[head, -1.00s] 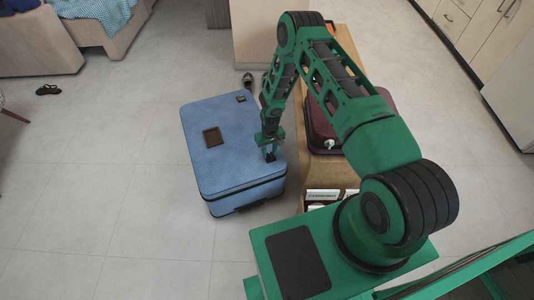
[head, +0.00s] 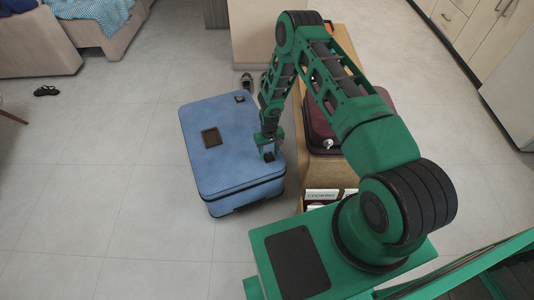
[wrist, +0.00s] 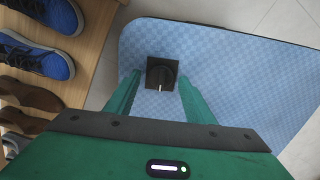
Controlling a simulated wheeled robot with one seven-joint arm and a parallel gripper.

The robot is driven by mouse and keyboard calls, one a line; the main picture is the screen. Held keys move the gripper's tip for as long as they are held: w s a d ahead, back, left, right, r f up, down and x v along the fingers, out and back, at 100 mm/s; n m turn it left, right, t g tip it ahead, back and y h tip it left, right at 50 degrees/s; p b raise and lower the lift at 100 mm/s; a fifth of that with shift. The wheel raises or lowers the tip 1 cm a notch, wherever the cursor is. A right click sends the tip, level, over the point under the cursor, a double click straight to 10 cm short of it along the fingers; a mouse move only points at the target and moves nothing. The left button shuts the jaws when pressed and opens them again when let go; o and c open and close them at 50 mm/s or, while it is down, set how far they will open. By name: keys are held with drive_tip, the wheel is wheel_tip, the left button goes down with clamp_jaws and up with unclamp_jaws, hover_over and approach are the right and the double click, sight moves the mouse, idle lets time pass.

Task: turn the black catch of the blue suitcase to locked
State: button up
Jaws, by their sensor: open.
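The blue suitcase (head: 225,172) lies flat on the floor left of the wooden bench. In the wrist view its checked blue top (wrist: 230,65) fills the upper right. The black catch (wrist: 161,74) is a round knob with a white mark on a dark square plate near the suitcase edge. The white mark points toward the bottom of the picture. My gripper (wrist: 158,84) is open, with one green finger on each side of the catch. I cannot tell whether the fingers touch it. In the head view my gripper (head: 268,152) is over the suitcase's right side and hides the catch.
A wooden shelf with blue shoes (wrist: 38,58) and brown shoes (wrist: 30,95) stands close on the left in the wrist view. A dark red suitcase (head: 322,125) lies on the bench (head: 343,170). The floor left of the blue suitcase is clear.

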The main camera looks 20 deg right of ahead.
sight(269, 154)
wheel_tip(269, 154, up, 10)
drive_tip(key=shift+r, duration=0.25)
drive_tip(key=shift+w, duration=0.1)
idle(0.5)
